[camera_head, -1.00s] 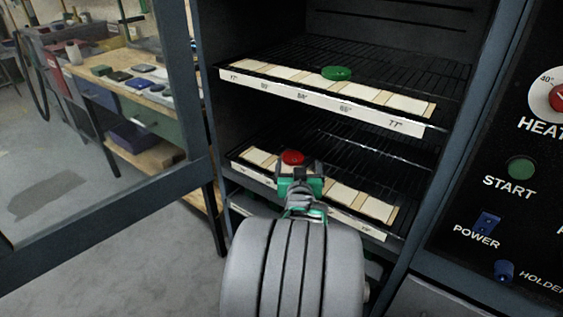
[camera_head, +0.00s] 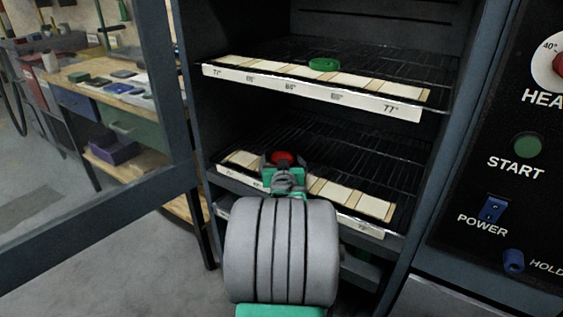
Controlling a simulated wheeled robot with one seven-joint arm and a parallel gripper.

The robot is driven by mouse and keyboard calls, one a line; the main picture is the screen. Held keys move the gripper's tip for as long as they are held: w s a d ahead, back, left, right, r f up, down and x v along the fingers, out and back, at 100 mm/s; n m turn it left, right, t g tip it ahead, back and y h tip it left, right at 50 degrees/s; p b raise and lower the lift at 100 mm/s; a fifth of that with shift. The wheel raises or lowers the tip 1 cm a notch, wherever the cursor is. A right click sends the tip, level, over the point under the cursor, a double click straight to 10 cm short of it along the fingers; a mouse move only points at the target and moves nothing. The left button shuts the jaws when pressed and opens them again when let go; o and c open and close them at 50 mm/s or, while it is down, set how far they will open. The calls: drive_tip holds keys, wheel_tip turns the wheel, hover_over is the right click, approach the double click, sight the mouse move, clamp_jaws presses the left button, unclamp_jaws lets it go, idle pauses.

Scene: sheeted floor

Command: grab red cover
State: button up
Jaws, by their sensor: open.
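The red cover (camera_head: 282,158) is a small round red piece on the lower wire shelf, at the strip of pale tiles near the shelf's front edge. My gripper (camera_head: 281,164) is at the front of that shelf, right at the red cover. Its jaws are open, with a finger showing on either side of the cover. My wrist and grey arm hide the tiles and shelf edge below it. I cannot tell whether the fingers touch the cover.
A green round cover (camera_head: 323,64) lies on the upper shelf (camera_head: 400,75) above my gripper. The open cabinet door (camera_head: 100,215) stands to the left. A control panel (camera_head: 500,190) is on the right. A workbench (camera_head: 125,95) with several items stands behind the door.

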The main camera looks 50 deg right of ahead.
drive_tip(key=shift+r, duration=0.1)
drive_tip(key=c, duration=1.7)
